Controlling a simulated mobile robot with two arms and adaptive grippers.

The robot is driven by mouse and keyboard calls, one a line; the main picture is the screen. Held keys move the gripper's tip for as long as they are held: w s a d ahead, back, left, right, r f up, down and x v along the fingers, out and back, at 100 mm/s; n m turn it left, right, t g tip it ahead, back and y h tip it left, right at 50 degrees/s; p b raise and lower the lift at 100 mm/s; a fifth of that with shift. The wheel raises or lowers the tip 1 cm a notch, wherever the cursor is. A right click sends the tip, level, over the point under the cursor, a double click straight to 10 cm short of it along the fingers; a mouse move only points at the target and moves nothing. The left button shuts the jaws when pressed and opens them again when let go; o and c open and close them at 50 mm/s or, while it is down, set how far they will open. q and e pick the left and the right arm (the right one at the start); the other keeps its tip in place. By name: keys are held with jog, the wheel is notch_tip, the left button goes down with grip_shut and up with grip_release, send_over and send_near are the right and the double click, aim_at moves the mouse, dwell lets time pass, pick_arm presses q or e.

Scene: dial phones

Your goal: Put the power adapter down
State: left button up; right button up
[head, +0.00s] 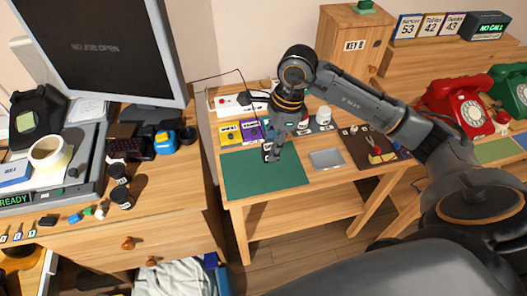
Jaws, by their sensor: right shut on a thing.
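My right gripper (273,143) reaches down over the back edge of the green mat (262,178) on the middle table. It is shut on a small dark thing with pale marks, which I take to be the power adapter (268,154). The fingers hide part of it. I cannot tell whether it touches the mat or hangs just above it. My left gripper is not in view.
A grey tray (327,159) and a brown mat with tools (374,148) lie right of the green mat. Yellow and purple boxes (231,134) and a white power strip (231,105) stand behind it. Most of the green mat is bare. A monitor (100,45) stands left.

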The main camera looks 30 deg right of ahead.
jog(key=w+f, duration=0.1)
jog(key=f, duration=0.1)
jog(key=w+f, duration=0.2)
jog(key=shift+w+a+f, duration=0.1)
jog(key=shift+w+f, duration=0.2)
jog(key=shift+f, duration=0.05)
jog(key=p+x, duration=0.1)
jog(key=x, duration=0.2)
jog(key=shift+d+f+p, duration=0.1)
jog(key=shift+d+p, duration=0.15)
jog(key=shift+p, duration=0.1)
jog(key=shift+f, duration=0.1)
jog(key=shift+f+b, duration=0.2)
jog(key=shift+b, duration=0.1)
jog(key=o, duration=0.8)
jog(key=shift+o, duration=0.2)
jog(key=shift+r, duration=0.15)
